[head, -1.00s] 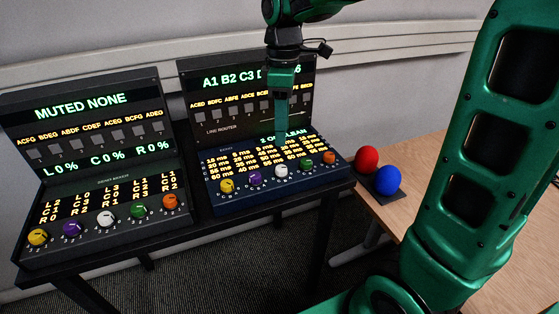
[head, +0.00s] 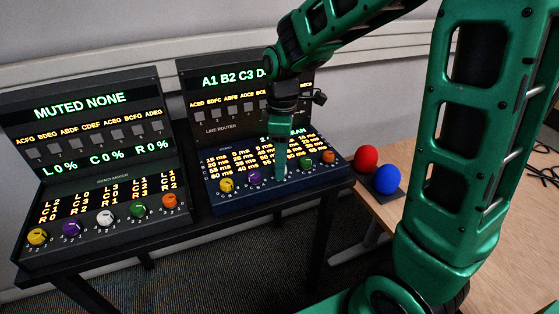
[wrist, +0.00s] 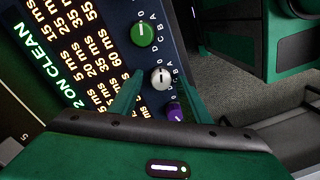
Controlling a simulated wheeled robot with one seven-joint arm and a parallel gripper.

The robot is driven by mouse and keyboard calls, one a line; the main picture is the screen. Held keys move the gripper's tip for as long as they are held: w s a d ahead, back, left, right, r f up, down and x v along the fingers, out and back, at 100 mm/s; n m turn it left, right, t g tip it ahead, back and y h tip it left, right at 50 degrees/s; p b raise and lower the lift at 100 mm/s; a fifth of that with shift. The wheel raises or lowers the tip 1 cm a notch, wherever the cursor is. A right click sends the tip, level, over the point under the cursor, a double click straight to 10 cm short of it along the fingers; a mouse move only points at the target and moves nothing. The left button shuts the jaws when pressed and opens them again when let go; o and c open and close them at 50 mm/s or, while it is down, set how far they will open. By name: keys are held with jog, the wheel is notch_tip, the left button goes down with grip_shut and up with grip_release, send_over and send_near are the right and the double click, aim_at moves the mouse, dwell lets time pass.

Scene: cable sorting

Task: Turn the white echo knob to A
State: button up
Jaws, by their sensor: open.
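The white echo knob (wrist: 160,78) is on the sloped panel of the right console, between the green knob (wrist: 144,35) and the purple knob (wrist: 174,110) in the wrist view. Letters D to A are printed beside it; I cannot tell which letter its mark points at. My gripper (wrist: 159,80) is open, one finger on each side of the white knob in the wrist view. I cannot tell whether the fingers touch it. In the head view my gripper (head: 281,174) points down at the panel and hides most of the white knob.
The right console also carries a yellow knob (head: 226,185) and an orange knob (head: 328,157). The left console has its own row of colored knobs, including a white one (head: 106,217). A red ball (head: 366,157) and a blue ball (head: 387,179) sit right of the consoles.

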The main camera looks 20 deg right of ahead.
jog(key=c, duration=1)
jog(key=shift+c, duration=0.2)
jog(key=shift+m, duration=0.4)
jog(key=m, duration=0.3)
jog(key=shift+r+m, duration=0.1)
jog(key=shift+m, duration=1.5)
jog(key=shift+w, duration=0.1)
